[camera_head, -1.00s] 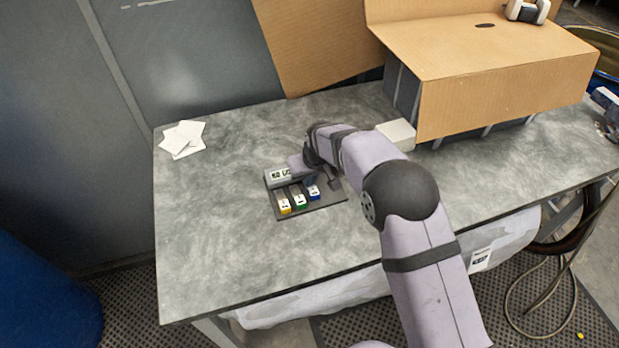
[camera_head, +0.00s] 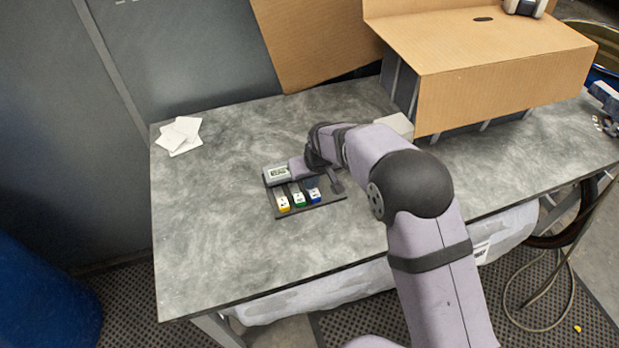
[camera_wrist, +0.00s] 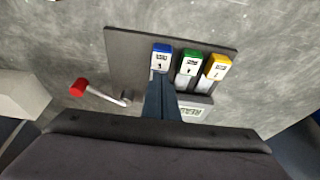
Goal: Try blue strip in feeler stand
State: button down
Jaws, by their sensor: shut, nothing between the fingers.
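The feeler stand is a dark flat plate (camera_wrist: 125,50) on the table, with strips whose ends are blue, green and yellow. The blue strip (camera_wrist: 161,57) is nearest my gripper; it also shows in the head view (camera_head: 315,195). The green strip (camera_wrist: 188,65) and yellow strip (camera_wrist: 217,67) lie beside it. My gripper (camera_wrist: 160,84) is shut with nothing in it, its tips just at the blue strip's near end. I cannot tell whether they touch it. A grey block with a display (camera_head: 278,176) sits at the stand's back edge and is partly hidden by my fingers in the wrist view.
A red-tipped lever (camera_wrist: 78,88) stands out from the stand's side. A pale block (camera_wrist: 22,97) lies beyond it. White cards (camera_head: 178,136) lie at the table's back left. A large cardboard box (camera_head: 490,75) fills the back right. The table's front left is clear.

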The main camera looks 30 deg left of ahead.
aim_at(314, 195)
jog(key=p+v, duration=0.5)
jog(key=v, duration=0.4)
jog(key=shift+r, duration=0.35)
jog(key=shift+a, duration=0.1)
jog(key=s+d+f, duration=0.2)
jog(key=s+d+f+g+h, duration=0.1)
jog(key=s+d+f, duration=0.1)
jog(key=s+d+f+g+h, duration=0.1)
jog(key=s+d, duration=0.2)
jog(key=shift+s+f, duration=0.1)
jog(key=shift+f, duration=0.3)
jog(key=s+d+r+m+g+h, duration=0.1)
jog(key=s+d, duration=0.4)
jog(key=d, duration=0.3)
jog(key=s+d+r+m+g, duration=0.15)
jog(key=s+d, duration=0.25)
jog(key=d, duration=0.4)
jog(key=s+d+r+m+g+h, duration=0.1)
jog(key=s+d+m, duration=0.1)
jog(key=s+d, duration=0.4)
jog(key=w+d+r+m+t+y+b, duration=0.1)
jog(key=w+d+r+m+t, duration=0.2)
jog(key=d, duration=0.7)
notch_tip(314, 195, up, 2)
jog(key=shift+w+r+m, duration=0.1)
jog(key=shift+w+m, duration=0.5)
jog(key=shift+m, duration=0.25)
